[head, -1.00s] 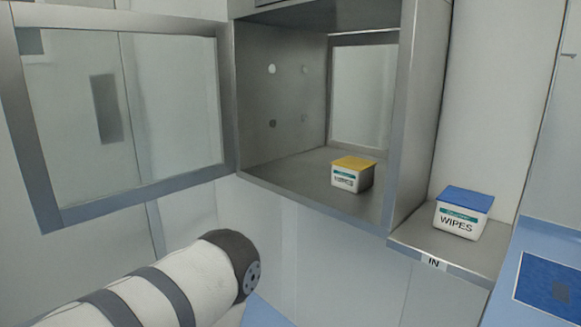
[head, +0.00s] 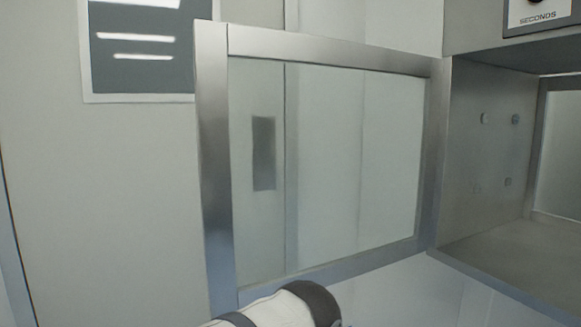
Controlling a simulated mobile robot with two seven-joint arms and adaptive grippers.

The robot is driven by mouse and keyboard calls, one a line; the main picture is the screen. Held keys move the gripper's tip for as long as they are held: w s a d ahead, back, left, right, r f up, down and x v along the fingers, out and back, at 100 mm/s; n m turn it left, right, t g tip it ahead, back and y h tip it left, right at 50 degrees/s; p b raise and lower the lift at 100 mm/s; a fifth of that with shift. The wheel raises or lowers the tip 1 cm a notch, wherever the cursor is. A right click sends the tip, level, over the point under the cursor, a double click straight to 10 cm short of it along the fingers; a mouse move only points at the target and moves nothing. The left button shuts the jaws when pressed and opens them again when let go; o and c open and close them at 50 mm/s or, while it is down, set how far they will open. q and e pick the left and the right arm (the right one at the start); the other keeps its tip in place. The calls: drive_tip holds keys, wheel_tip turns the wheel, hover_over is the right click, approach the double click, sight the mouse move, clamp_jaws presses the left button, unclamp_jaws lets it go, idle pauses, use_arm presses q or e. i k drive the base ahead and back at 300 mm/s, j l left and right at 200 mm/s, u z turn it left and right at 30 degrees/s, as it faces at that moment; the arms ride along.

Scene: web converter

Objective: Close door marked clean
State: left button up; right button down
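A metal-framed door with a clear glass panel (head: 325,165) stands open in the middle of the head view. Its right edge meets the left side of the pass-through chamber (head: 487,165), and its free edge (head: 213,160) is at the left. No "clean" marking is legible on it. Part of my arm shows at the bottom centre, in front of the door's lower frame; I cannot tell whether it touches the door. Neither of my grippers is in view.
The chamber's grey inner wall has several round fittings, and its floor (head: 520,255) looks bare where visible. A panel reading "SECONDS" (head: 538,14) is above. A wall window (head: 140,48) is at upper left. The plain wall (head: 100,220) left of the door is clear.

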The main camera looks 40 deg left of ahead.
sight(213, 42)
drive_tip(key=j, duration=0.5)
drive_tip(key=k+j, duration=0.15)
drive_tip(key=j, duration=0.35)
drive_tip(key=j+z, duration=0.1)
drive_tip(key=j, duration=0.45)
drive_tip(key=j+z, duration=0.25)
drive_tip(key=j, duration=0.55)
drive_tip(key=j+z, duration=0.3)
drive_tip(key=j, duration=0.45)
